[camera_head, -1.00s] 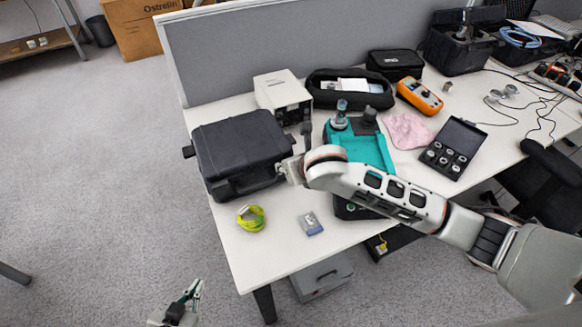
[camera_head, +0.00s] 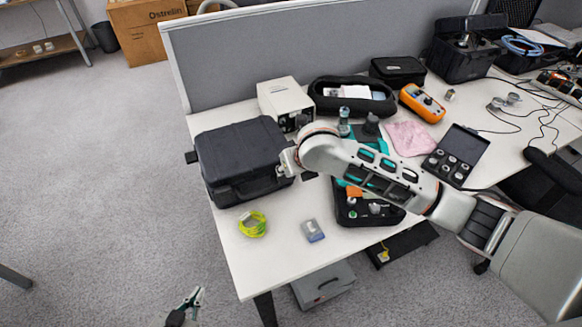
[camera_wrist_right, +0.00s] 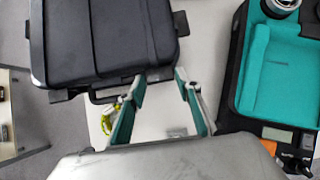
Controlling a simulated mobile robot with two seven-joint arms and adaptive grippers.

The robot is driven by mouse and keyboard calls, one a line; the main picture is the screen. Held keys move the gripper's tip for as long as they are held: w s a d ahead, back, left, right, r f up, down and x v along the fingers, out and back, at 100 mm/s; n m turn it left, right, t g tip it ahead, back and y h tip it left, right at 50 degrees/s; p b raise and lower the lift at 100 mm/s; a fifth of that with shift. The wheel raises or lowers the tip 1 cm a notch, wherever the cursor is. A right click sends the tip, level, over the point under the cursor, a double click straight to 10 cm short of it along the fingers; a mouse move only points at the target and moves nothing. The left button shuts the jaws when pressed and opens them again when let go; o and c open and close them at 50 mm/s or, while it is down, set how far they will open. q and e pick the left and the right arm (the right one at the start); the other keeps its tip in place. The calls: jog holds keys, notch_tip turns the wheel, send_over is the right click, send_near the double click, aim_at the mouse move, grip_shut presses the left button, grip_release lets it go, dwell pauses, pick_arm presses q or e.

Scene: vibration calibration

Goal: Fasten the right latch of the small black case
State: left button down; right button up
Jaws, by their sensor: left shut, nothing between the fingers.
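The black case (camera_head: 240,155) lies closed at the left end of the table, its handle at the front. A dark flap sticks out at its left side (camera_head: 191,157). In the right wrist view the case (camera_wrist_right: 105,40) fills the upper left, and a dark flap (camera_wrist_right: 181,23) sticks out at its right side. My right gripper (camera_wrist_right: 163,88) is open and empty, its teal-lined fingers near the case's front right corner; I cannot tell whether they touch it. In the head view my right wrist hides that corner. My left gripper (camera_head: 196,294) is shut, low beside the table.
A white instrument (camera_head: 286,100) stands behind the case. Yellow-green tape (camera_head: 252,224) and a small grey-blue box (camera_head: 312,230) lie in front. An open case with teal foam (camera_wrist_right: 275,70) is to the right. The table's front edge between these is mostly clear.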

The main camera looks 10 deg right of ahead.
jog(key=v, duration=1.2)
jog(key=shift+a, duration=0.1)
dwell(0.4)
